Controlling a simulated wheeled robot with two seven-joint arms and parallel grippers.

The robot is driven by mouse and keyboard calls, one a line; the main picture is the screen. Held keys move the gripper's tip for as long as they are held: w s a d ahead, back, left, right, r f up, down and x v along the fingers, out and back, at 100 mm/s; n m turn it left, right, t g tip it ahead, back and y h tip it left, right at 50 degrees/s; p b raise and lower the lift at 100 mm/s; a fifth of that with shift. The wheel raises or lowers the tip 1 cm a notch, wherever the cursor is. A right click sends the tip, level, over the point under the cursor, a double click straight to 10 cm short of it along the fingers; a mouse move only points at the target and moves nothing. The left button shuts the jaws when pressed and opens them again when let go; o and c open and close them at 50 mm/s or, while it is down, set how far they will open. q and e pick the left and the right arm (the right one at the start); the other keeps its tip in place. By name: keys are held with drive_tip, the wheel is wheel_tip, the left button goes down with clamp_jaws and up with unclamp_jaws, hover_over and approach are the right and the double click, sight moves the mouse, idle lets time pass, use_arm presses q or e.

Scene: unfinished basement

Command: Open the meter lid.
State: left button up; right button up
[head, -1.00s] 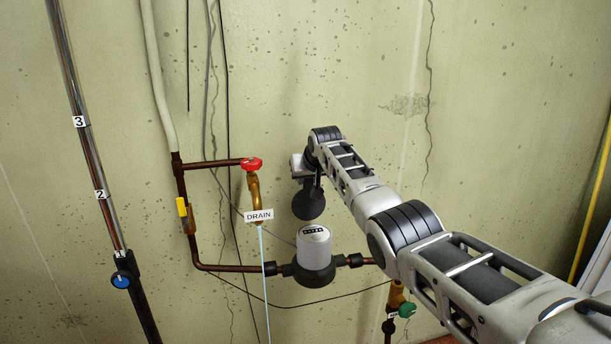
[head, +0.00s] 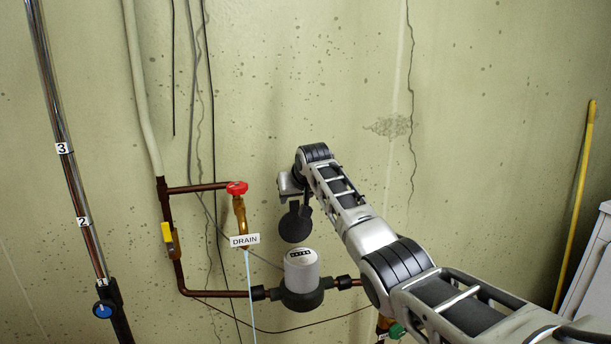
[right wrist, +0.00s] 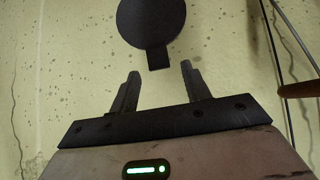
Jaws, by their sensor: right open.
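The meter (head: 301,270) is a pale cylinder on a dark body in the copper pipe, and its counter face shows uncovered on top. The lid (head: 296,225), a dark round disc with a small tab, stands raised above and behind the meter face. My right gripper (head: 290,196) is just above the lid; its fingers are small and partly hidden by my wrist. My left gripper is out of view.
A red drain valve (head: 237,188) with a DRAIN label (head: 245,240) is left of the meter. A yellow-handled valve (head: 167,232) is on the left pipe. A green valve (head: 397,331) is below my right arm. The wall to the upper right is clear.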

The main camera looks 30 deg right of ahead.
drive_tip(key=b+v, duration=0.2)
drive_tip(key=v, duration=1.1)
drive_tip(key=shift+s+r, duration=0.25)
drive_tip(key=shift+r, duration=0.05)
drive_tip(key=s+a+f+n+y, duration=0.15)
drive_tip(key=a+f, duration=0.25)
drive_tip(key=f, duration=0.5)
drive_tip(key=s+a+f+n, duration=0.1)
drive_tip(key=s+a+f, duration=0.2)
drive_tip(key=f, duration=0.7)
drive_tip(key=s+a+f+n, duration=0.2)
drive_tip(key=a+f, duration=0.2)
drive_tip(key=f, duration=0.5)
drive_tip(key=s+a+f+y, duration=0.1)
drive_tip(key=s+a+f, duration=0.3)
drive_tip(key=s, duration=0.4)
drive_tip(key=s+a+f+n+t+y, duration=0.1)
drive_tip(key=s+a+f, duration=0.3)
drive_tip(key=s, duration=0.5)
drive_tip(key=s+a+f+y, duration=0.1)
drive_tip(key=s+a+f, duration=0.3)
drive_tip(key=s, duration=0.4)
drive_tip(key=shift+s+a+t+y, duration=0.35)
drive_tip(key=shift+s+t, duration=0.05)
drive_tip(key=shift+f, duration=0.15)
